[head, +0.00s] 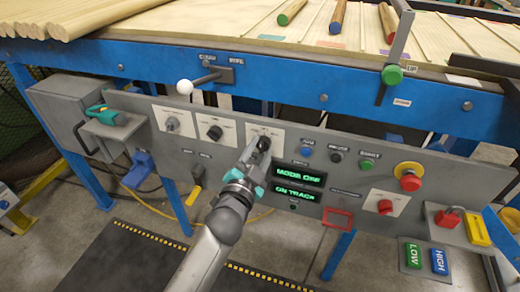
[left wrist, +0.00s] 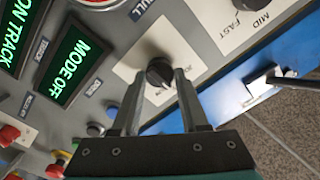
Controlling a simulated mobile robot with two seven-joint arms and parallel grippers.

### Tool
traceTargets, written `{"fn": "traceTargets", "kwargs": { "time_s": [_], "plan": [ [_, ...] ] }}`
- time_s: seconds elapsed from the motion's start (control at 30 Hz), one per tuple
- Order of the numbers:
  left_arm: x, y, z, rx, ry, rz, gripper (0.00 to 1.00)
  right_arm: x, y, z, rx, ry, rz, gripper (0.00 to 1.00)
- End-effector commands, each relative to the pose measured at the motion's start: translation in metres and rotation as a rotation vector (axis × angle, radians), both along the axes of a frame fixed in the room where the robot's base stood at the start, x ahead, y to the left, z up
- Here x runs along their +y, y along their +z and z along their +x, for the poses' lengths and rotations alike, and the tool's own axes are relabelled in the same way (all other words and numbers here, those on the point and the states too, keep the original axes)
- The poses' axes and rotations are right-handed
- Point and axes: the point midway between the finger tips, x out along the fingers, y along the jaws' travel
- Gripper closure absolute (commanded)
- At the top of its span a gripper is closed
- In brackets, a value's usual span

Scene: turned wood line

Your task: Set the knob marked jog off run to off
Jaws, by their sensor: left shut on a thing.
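The black knob (head: 264,143) sits on a white plate on the grey control panel. In the left wrist view the knob (left wrist: 159,72) is between the two fingers of my left gripper (left wrist: 160,84). My left gripper (head: 257,153) is shut on it, coming from below in the head view. The marks around the knob are partly covered and too small to read surely. A green-lit display (head: 299,173) reads MODE OFF; it also shows in the left wrist view (left wrist: 66,66). My right gripper is not in view.
Two other knobs (head: 214,132) (head: 172,124) sit left on the panel. Blue (head: 307,149), black (head: 336,155) and green (head: 366,163) buttons, then a red emergency button (head: 410,182), are to the right. A white-balled lever (head: 185,87) sticks out above. A second display (head: 296,192) reads ON TRACK.

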Motion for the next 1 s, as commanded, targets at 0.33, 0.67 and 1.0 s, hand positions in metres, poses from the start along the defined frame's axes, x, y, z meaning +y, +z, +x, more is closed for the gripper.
{"fn": "traceTargets", "kwargs": {
  "time_s": [0.33,0.67,1.0],
  "plan": [
    [-0.001,0.001,0.000,-0.002,-0.002,-0.003,0.43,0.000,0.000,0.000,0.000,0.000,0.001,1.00],
    [0.000,0.000,0.000,0.000,-0.001,-0.002,0.26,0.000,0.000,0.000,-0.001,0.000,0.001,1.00],
    [0.007,0.000,-0.022,0.003,0.000,-0.002,0.26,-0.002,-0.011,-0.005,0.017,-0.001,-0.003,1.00]
  ]
}}
